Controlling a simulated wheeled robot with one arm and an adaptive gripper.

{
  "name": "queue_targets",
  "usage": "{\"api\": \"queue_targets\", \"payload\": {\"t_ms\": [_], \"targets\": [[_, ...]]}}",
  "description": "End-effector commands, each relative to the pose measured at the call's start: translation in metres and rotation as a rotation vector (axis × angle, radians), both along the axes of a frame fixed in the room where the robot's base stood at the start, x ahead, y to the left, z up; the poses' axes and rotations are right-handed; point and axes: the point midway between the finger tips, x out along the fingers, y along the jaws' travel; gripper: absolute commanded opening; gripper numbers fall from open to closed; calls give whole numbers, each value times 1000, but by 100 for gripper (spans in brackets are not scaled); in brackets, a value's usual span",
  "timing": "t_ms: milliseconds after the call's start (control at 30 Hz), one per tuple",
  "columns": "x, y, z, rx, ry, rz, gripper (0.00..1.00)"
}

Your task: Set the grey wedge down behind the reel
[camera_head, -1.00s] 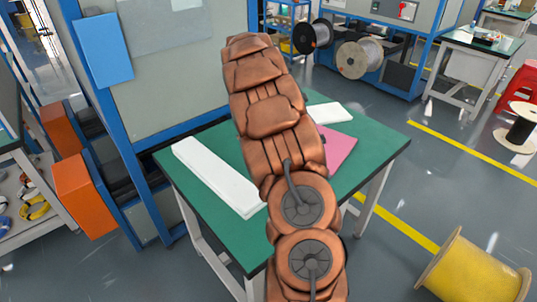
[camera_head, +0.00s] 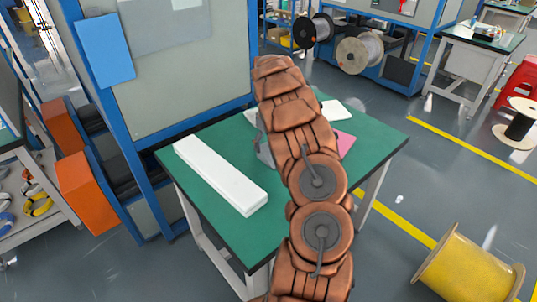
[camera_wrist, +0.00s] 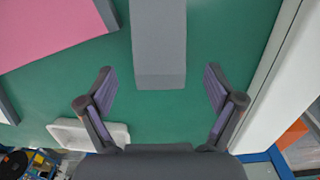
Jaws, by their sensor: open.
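In the wrist view the grey wedge (camera_wrist: 158,40) lies on the green table, its near end pointing toward my gripper (camera_wrist: 159,75). My gripper is open, with one finger on each side of the wedge's near end and visible gaps to both. In the head view my arm hides much of the table middle; a grey piece shows at its left edge, and I cannot tell whether it is wedge or gripper. No reel shows on the visible tabletop. A yellow reel (camera_head: 468,272) lies on the floor at right; which reel is meant is unclear.
A long white block (camera_head: 220,175) lies on the left of the green table (camera_head: 375,138). A pink sheet (camera_head: 346,143) and a small white tray (camera_wrist: 88,133) are also on it. A blue-framed cabinet (camera_head: 170,70) stands behind. More reels (camera_head: 360,55) sit on a rack.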

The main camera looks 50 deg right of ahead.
Motion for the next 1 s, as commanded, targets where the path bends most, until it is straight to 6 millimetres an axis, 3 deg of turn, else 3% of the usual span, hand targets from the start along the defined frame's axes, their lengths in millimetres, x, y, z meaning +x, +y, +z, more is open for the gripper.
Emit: {"api": "queue_targets", "payload": {"t_ms": [300, 567, 1000], "targets": [[-4, 0, -35, 1, 0, -1, 92], [-3, 0, -40, 1, -1, 0, 92], [-3, 1, -40, 1, 0, 0, 46]]}}
